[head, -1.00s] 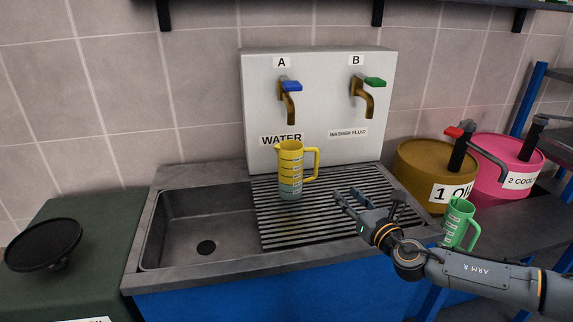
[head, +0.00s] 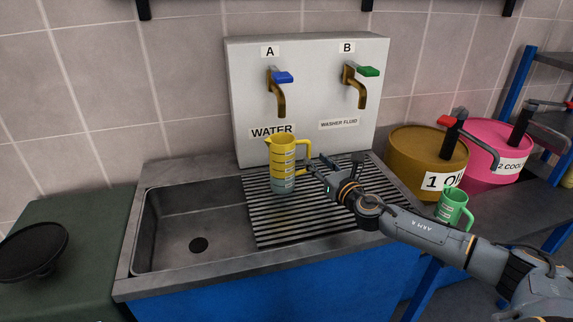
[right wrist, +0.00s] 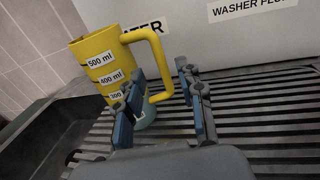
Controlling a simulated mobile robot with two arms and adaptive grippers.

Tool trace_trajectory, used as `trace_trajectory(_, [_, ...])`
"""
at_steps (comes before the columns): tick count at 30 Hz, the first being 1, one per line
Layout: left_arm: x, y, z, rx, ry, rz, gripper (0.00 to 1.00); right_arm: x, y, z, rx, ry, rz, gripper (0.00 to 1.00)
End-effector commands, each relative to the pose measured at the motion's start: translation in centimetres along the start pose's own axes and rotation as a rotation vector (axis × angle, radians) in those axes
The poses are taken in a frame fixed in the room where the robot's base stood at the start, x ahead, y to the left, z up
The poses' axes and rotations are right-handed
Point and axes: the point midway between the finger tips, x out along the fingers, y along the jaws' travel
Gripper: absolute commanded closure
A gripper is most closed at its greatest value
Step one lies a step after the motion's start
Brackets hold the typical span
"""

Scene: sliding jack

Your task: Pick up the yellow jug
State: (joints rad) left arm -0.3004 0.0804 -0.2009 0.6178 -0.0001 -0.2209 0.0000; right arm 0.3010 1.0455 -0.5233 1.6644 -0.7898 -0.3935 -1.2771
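The yellow jug (head: 283,158) stands upright on the ribbed drainboard right of the sink basin, below tap A. It has white volume labels, a greyish-blue lower part and a handle on its right side. My right gripper (head: 315,164) is at the handle side of the jug. In the right wrist view, the yellow jug (right wrist: 101,68) is left of centre, and my right gripper (right wrist: 160,98) is open, its fingers apart with the lower end of the handle showing between them. I cannot tell whether a finger touches the handle. My left gripper is not in view.
A panel (head: 308,98) with tap A (head: 279,90) and tap B (head: 358,82) stands behind the drainboard (head: 300,215). The sink basin (head: 190,225) is empty. A green jug (head: 453,205), a brown drum (head: 425,160) and a pink drum (head: 492,155) are at right.

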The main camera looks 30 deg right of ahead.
Motion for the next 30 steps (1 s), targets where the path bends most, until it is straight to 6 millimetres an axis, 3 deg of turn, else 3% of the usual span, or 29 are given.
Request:
trace_trajectory(5, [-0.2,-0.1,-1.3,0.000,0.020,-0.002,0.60,0.9,0.0,0.2,0.001,-0.001,-0.001,0.62])
trace_trajectory(16, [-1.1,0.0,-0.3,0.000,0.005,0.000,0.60,5.3,-0.2,0.6,0.002,-0.001,-0.001,0.62])
trace_trajectory(25, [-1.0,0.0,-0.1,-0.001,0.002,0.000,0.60,5.7,-0.1,0.5,0.000,0.001,0.001,0.62])
trace_trajectory(26, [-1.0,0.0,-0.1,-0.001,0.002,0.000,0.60,5.7,-0.1,0.5,0.000,0.001,0.001,0.64])
trace_trajectory(30, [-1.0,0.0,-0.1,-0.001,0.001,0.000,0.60,5.7,-0.2,0.5,0.000,0.001,0.000,0.93])
